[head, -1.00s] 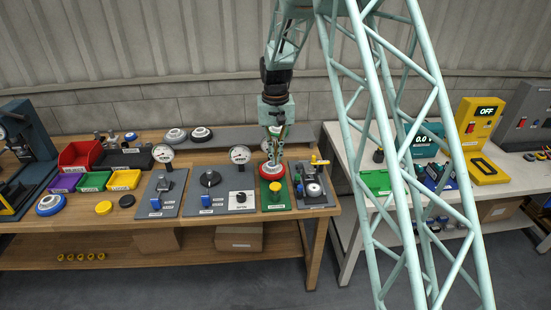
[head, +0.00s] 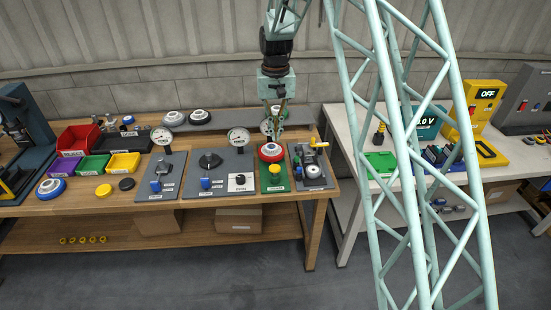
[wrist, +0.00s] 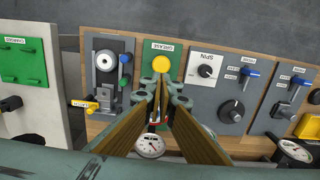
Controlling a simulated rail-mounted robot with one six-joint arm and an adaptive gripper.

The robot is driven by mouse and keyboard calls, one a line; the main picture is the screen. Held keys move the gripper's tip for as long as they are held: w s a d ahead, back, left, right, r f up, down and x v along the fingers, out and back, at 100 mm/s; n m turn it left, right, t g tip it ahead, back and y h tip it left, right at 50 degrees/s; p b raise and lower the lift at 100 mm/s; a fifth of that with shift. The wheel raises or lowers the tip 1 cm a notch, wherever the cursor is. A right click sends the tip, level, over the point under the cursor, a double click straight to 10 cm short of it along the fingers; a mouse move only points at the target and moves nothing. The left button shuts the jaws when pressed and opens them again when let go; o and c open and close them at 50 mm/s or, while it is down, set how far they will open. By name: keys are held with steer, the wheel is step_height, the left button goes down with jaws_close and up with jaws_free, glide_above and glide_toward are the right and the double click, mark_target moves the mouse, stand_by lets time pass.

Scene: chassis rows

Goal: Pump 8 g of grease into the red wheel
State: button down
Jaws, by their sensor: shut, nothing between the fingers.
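The red wheel (head: 270,152) with a pale hub sits on the green grease panel (head: 274,184) on the wooden bench. My gripper (head: 276,136) is above and slightly behind the wheel in the head view, its fingers shut and empty. In the wrist view my gripper (wrist: 161,92) points toward the green panel, just short of a round yellow button (wrist: 162,63) beside the GREASE label. There the fingers hide most of the wheel; only a small red sliver shows. A dial gauge (wrist: 150,145) stands behind the panel, partly hidden by my gripper in the head view.
A grey panel with a black knob and SPIN dial (head: 240,180) adjoins on the left. A grey fixture with a yellow handle (head: 314,168) adjoins on the right. Gauges stand along the back. Colored bins (head: 124,162) are farther left; a white bench (head: 351,165) is right.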

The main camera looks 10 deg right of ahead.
mark_target(275, 167)
steer(key=shift+f, duration=0.1)
steer(key=shift+f+b, duration=0.3)
steer(key=shift+f, duration=6.6)
steer(key=shift+f+b, duration=0.65)
steer(key=shift+f, duration=0.8)
steer(key=shift+r, duration=0.15)
step_height(275, 167, up, 14)
steer(key=p, duration=0.2)
